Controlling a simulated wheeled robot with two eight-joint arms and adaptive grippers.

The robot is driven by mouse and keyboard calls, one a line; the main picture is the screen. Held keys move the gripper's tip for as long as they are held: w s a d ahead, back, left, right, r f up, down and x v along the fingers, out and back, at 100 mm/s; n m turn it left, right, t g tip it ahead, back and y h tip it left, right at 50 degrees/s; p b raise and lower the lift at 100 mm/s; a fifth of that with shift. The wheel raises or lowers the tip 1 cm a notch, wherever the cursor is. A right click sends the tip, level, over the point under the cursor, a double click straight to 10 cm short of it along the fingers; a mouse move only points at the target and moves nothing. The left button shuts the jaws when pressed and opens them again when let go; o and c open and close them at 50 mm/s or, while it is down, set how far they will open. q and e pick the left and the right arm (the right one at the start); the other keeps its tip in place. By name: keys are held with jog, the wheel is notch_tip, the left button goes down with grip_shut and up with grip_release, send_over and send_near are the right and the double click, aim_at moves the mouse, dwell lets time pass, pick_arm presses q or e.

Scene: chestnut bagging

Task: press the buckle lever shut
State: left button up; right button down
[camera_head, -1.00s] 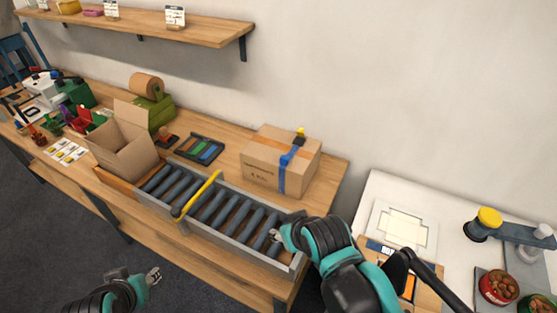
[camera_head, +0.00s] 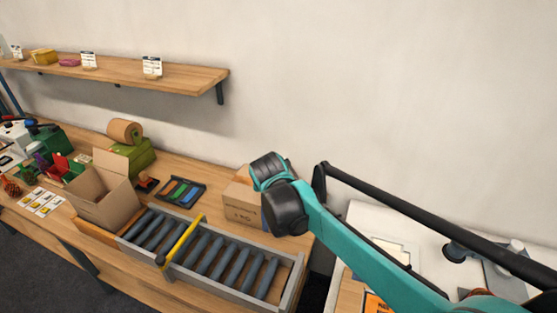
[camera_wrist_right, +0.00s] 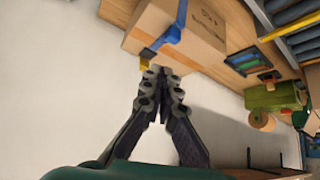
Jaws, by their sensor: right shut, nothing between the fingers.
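The cardboard box (camera_head: 240,204) stands on the bench in the head view, its right part hidden behind my right arm. The right wrist view shows the box (camera_wrist_right: 195,28) with a blue strap and a blue buckle (camera_wrist_right: 172,34). A yellow lever end (camera_wrist_right: 145,62) sticks out from the buckle's side, partly covered by my fingertips. My right gripper (camera_wrist_right: 161,75) is shut and empty, its tips close to the yellow end; I cannot tell if they touch. In the head view its fingers are hidden behind my wrist. My left gripper is out of view.
A roller conveyor (camera_head: 285,292) with a yellow bar (camera_head: 183,240) runs in front of the box. An open carton (camera_head: 100,192) and a tray of coloured strips (camera_head: 181,190) stand left of it. A wall shelf (camera_head: 130,73) hangs above. A white table (camera_head: 350,222) is at the right.

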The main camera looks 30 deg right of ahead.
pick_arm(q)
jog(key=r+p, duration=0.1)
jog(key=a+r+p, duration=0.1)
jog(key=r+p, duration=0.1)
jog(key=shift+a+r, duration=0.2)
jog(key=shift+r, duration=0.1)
pick_arm(e)
jog(key=w+d+f+m+h, duration=0.1)
jog(key=w+d+m, duration=0.1)
jog(key=w+d, duration=0.3)
jog(key=w+d+f+m+h, duration=0.1)
jog(key=w+d, duration=0.5)
jog(key=w, duration=0.6)
jog(key=shift+w+d+f+m+g+h, duration=0.15)
jog(key=shift+w+m+g+h, duration=0.2)
jog(key=shift+m+h, duration=0.45)
jog(key=shift+w, duration=0.1)
jog(key=d+f+b, duration=0.1)
jog(key=f, duration=0.1)
jog(key=w+d+f, duration=0.1)
jog(key=f, duration=0.2)
jog(key=w+f+b, duration=0.1)
jog(key=f, duration=0.2)
jog(key=shift+w+d+f+b, duration=0.2)
jog(key=shift+d+f+b, duration=0.1)
jog(key=shift+d, duration=0.1)
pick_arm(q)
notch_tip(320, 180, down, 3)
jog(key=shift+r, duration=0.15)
